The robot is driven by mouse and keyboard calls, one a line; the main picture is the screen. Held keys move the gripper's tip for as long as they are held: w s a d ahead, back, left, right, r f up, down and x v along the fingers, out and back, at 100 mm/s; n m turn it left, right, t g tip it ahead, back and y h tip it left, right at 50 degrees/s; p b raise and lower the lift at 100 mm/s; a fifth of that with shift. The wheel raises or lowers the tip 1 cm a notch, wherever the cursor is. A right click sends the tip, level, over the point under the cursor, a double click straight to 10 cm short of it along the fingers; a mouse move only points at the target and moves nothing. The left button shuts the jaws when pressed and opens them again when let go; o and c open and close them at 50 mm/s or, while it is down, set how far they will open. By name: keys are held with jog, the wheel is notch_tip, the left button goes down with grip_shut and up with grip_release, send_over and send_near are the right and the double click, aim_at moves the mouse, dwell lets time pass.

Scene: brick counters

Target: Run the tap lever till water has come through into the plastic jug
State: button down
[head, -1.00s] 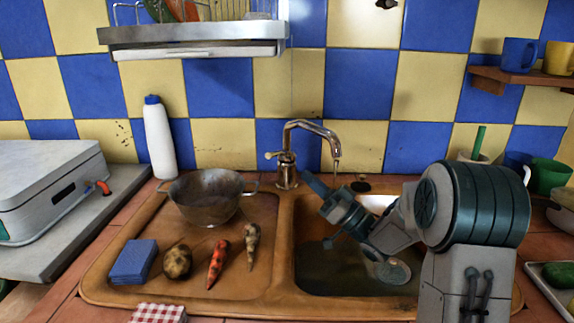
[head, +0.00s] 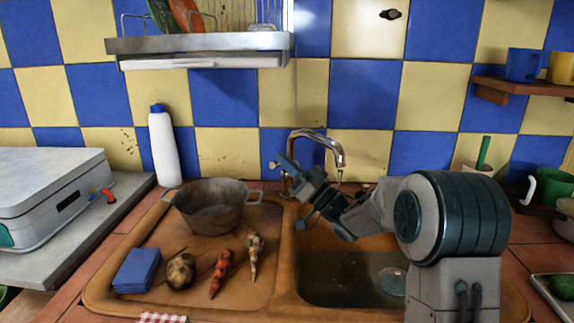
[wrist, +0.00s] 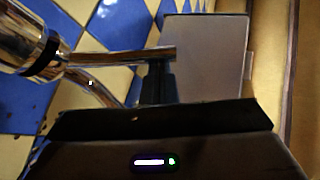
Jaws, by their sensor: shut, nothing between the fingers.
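The chrome tap (head: 334,143) stands behind the sink basin (head: 335,291), its spout curving to the right. My gripper (head: 280,164) is shut and empty, beside the tap's left side, and covers much of the tap's lower body. In the wrist view the tap body (wrist: 32,57) is at left, and its lever (wrist: 115,57) reaches right to the dark fingers of my gripper (wrist: 158,82). I cannot tell whether they touch. No plastic jug can be made out; my arm hides the back of the basin. I cannot tell whether water is flowing.
A white bottle (head: 163,147) stands behind. A dish rack (head: 200,45) hangs above.

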jog(key=f+n+g+b, duration=0.1)
jog(key=n+b, duration=0.1)
jog(key=n+g+y+b, duration=0.1)
jog(key=n+g+b, duration=0.1)
jog(key=b, duration=0.1)
jog(key=s+f+n+g+y+b, duration=0.1)
jog(key=n+b, duration=0.1)
jog(key=n, duration=0.1)
jog(key=shift+a+f+g, duration=0.2)
jog(key=shift+f+g, duration=0.1)
jog(key=shift+f, duration=0.05)
